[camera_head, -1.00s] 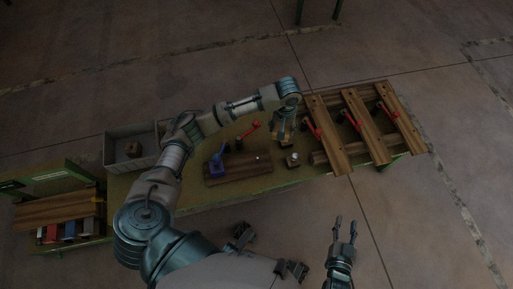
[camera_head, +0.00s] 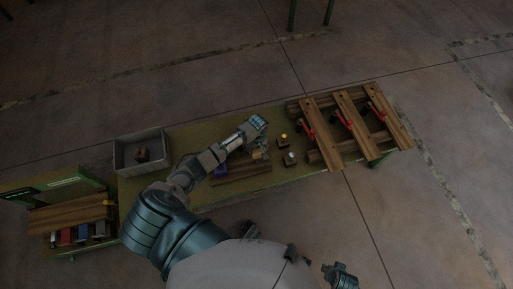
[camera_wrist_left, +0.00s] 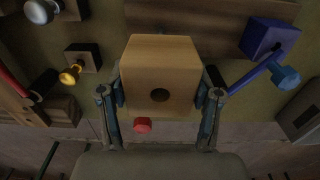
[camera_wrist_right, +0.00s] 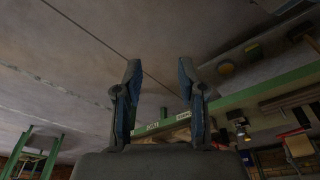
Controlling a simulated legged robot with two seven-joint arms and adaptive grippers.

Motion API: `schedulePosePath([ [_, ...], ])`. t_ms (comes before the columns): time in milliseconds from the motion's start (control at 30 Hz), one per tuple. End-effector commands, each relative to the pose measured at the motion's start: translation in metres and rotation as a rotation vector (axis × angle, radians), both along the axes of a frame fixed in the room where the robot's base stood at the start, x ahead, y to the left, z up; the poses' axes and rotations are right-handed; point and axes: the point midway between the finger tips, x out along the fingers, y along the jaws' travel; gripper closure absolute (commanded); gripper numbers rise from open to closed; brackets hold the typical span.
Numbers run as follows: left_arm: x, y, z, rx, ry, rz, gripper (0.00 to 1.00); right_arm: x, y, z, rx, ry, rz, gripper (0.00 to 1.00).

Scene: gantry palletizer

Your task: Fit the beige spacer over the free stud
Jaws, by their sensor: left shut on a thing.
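The beige spacer (camera_wrist_left: 160,72) is a block with a dark round hole in the face toward the left wrist camera. My left gripper (camera_wrist_left: 160,100) is shut on it from both sides. In the head view my left gripper (camera_head: 260,151) is over the bench, left of the studs. A yellow stud (camera_wrist_left: 70,75) and a silver stud (camera_wrist_left: 40,11) stand on dark square bases, left of the spacer and apart from it. They also show in the head view, the yellow one (camera_head: 284,137) above the silver one (camera_head: 290,156). My right gripper (camera_wrist_right: 159,75) is open and empty.
A blue clamp (camera_wrist_left: 268,40) with a blue lever is right of the spacer, beside a brown board (camera_wrist_left: 215,10). A red knob (camera_wrist_left: 142,125) shows below the spacer. A grey bin (camera_head: 126,158) stands left. Wooden planks (camera_head: 358,125) with red clamps lie right.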

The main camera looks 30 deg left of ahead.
Motion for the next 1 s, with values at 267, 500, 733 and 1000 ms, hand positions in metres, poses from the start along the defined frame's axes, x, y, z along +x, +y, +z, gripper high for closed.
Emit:
schedulePosePath([
  [267, 0.0, 0.003, 0.0, -0.005, 0.002, 0.001, 0.74, -0.001, 0.005, -0.018, -0.008, 0.007, 0.002, 0.6],
  [500, -0.001, 0.004, -0.024, -0.005, 0.005, 0.001, 0.74, 0.0, 0.005, 0.007, -0.006, -0.004, -0.001, 0.6],
  [733, -0.001, 0.0, -0.039, -0.001, 0.005, 0.0, 0.74, -0.003, 0.001, 0.032, -0.002, -0.01, -0.003, 0.6],
  [1000, -0.001, 0.002, -0.055, -0.002, 0.005, 0.0, 0.74, -0.007, 0.001, 0.058, -0.005, -0.015, -0.005, 0.6],
])
